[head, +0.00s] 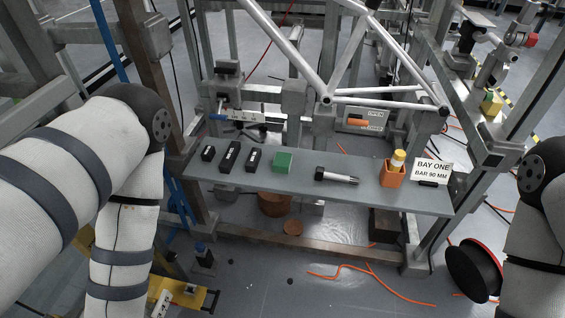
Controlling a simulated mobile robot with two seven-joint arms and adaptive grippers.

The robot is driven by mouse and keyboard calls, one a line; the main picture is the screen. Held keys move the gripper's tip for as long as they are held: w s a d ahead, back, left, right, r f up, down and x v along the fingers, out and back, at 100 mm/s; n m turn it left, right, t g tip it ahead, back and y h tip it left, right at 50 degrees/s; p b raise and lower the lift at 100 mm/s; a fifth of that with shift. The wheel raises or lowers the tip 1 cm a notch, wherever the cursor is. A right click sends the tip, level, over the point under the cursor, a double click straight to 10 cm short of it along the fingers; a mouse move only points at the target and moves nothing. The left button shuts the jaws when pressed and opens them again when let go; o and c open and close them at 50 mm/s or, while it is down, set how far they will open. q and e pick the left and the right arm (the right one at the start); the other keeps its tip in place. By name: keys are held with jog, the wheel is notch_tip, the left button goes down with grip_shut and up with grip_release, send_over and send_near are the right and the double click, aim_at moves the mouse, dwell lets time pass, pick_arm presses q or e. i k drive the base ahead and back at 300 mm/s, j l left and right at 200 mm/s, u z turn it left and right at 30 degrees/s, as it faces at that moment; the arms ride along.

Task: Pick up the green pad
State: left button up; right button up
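The green pad (283,161) is a small green block on the grey shelf (312,185), left of the shelf's middle. It stands just right of a row of small black blocks. Nothing touches it or covers it. My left arm comes in from the left and bends downward, and my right arm shows only at the right edge. Neither gripper can be made out in the head view.
The black blocks (230,157), a dark bolt-like tool (335,177), an orange cup (391,173) with a yellow-topped item and a "BAY ONE" sign (431,170) share the shelf. A metal tube frame (326,97) rises behind it. Orange cable (372,272) lies on the floor.

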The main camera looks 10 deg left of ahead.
aim_at(281, 164)
jog(key=i+l+u, duration=0.2)
jog(key=i, duration=0.25)
jog(key=i+l+u, duration=0.25)
jog(key=i, duration=0.2)
jog(key=i+l+u, duration=0.2)
jog(key=i, duration=0.25)
jog(key=l, duration=0.1)
